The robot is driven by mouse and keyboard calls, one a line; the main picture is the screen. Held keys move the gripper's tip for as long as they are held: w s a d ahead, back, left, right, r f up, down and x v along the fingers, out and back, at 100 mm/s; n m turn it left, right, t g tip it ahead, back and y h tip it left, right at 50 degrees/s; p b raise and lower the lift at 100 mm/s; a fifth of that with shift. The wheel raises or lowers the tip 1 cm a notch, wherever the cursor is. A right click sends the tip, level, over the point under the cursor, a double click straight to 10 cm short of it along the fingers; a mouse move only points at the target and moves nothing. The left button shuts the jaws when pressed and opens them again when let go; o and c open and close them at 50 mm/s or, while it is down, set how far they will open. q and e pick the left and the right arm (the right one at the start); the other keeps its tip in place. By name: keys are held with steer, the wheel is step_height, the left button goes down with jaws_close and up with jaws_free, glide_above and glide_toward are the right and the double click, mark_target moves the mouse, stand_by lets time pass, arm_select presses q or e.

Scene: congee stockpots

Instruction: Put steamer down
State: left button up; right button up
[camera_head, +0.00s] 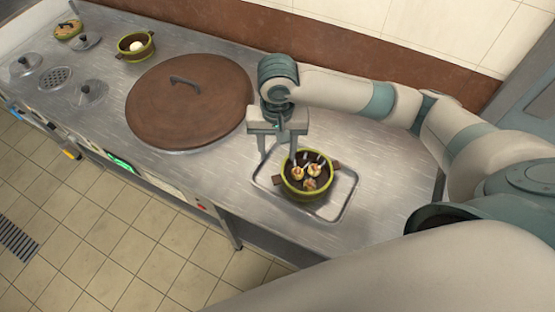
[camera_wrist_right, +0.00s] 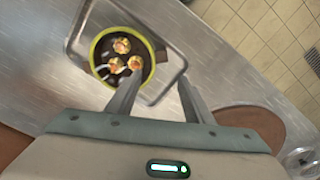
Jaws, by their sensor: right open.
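The steamer is a small round pot with a yellow-green rim, brown handles and several dumplings inside (camera_head: 306,195). It sits on a shallow metal tray (camera_head: 345,187) on the counter. The steamer also shows in the right wrist view (camera_wrist_right: 146,72). My right gripper (camera_head: 278,155) is open, above the steamer's left side and back edge. In the right wrist view its two fingers (camera_wrist_right: 158,98) are apart, with one finger overlapping the steamer's rim in the picture. Whether that finger touches the rim, I cannot tell. My left gripper is not in view.
A large brown round lid (camera_head: 188,110) with a handle lies left of the gripper. A second green pot with a white item (camera_head: 135,46) and several small metal lids (camera_head: 90,92) stand at the far left. Bare counter (camera_head: 225,185) lies left of the tray.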

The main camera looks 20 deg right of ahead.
steer(key=shift+r, duration=1.25)
